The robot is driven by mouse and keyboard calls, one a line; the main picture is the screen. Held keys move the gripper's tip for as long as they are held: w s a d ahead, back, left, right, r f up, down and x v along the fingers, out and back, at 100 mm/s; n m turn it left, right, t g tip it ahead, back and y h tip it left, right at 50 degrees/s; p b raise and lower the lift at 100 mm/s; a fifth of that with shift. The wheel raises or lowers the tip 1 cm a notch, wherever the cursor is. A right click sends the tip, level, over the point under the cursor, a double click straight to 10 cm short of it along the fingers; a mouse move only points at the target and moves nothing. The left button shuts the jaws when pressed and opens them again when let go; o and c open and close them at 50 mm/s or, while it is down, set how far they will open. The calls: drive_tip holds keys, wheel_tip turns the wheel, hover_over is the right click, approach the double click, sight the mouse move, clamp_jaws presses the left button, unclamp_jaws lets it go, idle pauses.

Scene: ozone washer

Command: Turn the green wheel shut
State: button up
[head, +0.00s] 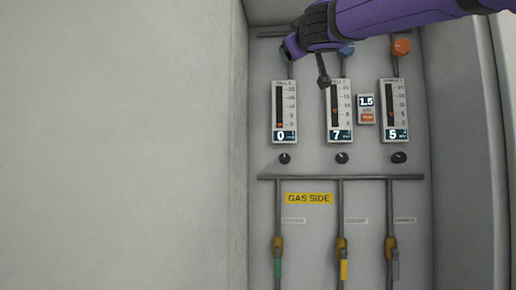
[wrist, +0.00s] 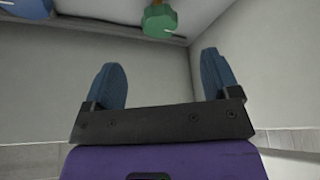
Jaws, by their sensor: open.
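The green wheel (wrist: 160,20) shows at the top of the wrist view, beyond my fingertips and roughly in line with the gap between them. My gripper (wrist: 162,75) is open, with two blue fingers spread apart and nothing between them. In the head view my gripper (head: 303,60) is in front of the top left of the panel and covers the place above the left gauge, so I cannot see the green wheel there. The left gauge (head: 285,110) below it reads 0.
A blue wheel (head: 346,50) and an orange wheel (head: 401,47) sit to the right on the same panel. The middle gauge (head: 339,110) reads 7 and the right gauge (head: 394,110) reads 5. Side walls flank the panel. Several pipes and valves are below.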

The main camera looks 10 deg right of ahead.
drive_tip(key=s+d+f+m+g+h, duration=0.1)
drive_tip(key=s+d+f+m+g, duration=0.2)
drive_tip(key=f, duration=0.6)
drive_tip(key=s+d+f+m+g+h, duration=0.1)
drive_tip(key=s+d+f+g, duration=0.3)
drive_tip(key=f, duration=0.6)
drive_tip(key=s+d+f+m+g+h, duration=0.1)
drive_tip(key=s+d+f+g, duration=0.2)
drive_tip(key=f, duration=0.6)
drive_tip(key=s+a+f+g+y, duration=0.1)
drive_tip(key=s+f+g+y, duration=0.1)
drive_tip(key=s+f, duration=0.6)
drive_tip(key=s+a+f+g+y, duration=0.1)
drive_tip(key=s+f+g+y, duration=0.2)
drive_tip(key=s+f, duration=0.6)
wheel_tip(320, 180, down, 7)
drive_tip(key=shift+r+m+g, duration=0.2)
drive_tip(key=shift+m+g, duration=0.1)
drive_tip(key=shift+g, duration=0.4)
